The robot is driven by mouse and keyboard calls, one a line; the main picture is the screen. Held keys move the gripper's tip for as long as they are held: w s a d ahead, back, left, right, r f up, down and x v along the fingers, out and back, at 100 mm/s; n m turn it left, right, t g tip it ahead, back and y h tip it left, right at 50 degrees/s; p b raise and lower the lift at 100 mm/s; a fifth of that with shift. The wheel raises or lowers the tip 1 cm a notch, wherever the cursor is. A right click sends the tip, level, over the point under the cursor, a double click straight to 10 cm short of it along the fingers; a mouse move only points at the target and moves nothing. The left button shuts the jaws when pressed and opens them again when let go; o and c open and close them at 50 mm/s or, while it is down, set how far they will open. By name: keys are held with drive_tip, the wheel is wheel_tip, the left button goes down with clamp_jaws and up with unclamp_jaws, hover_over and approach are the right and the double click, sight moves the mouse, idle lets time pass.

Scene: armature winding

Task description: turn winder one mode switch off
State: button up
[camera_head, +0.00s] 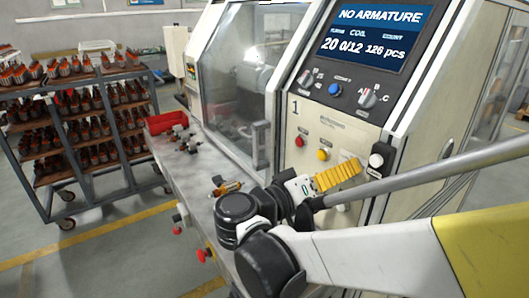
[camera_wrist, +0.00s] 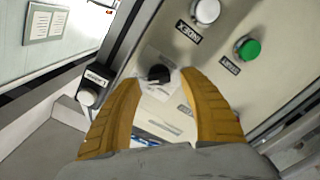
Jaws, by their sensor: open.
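A small black rotary knob (camera_wrist: 158,74) sits on the pale machine panel between my fingertips in the wrist view. Its label cannot be read, so I cannot tell for sure whether it is the mode switch, nor how it is set. My gripper (camera_wrist: 157,79) is open, with one yellow finger to each side of the knob; contact cannot be made out. In the head view my gripper (camera_head: 349,169) is at the lower panel of winder 1 (camera_head: 310,112), and it hides the knob there.
A white INDEX button (camera_wrist: 206,11) and a green START button (camera_wrist: 248,48) are close by. A boxed white button (camera_wrist: 88,97) is at left. In the head view, red (camera_head: 299,141) and yellow (camera_head: 323,154) buttons lie left of my gripper. The display (camera_head: 375,33) reads NO ARMATURE.

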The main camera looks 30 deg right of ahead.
drive_tip(key=shift+d, duration=0.55)
drive_tip(key=shift+c, duration=0.2)
clamp_jaws()
drive_tip(key=shift+n, duration=0.4)
drive_tip(key=n, duration=0.3)
drive_tip(key=shift+w+n+p, duration=0.1)
drive_tip(key=shift+n+p, duration=0.2)
drive_tip(key=shift+f+n, duration=0.15)
drive_tip(key=shift+n, duration=2.05)
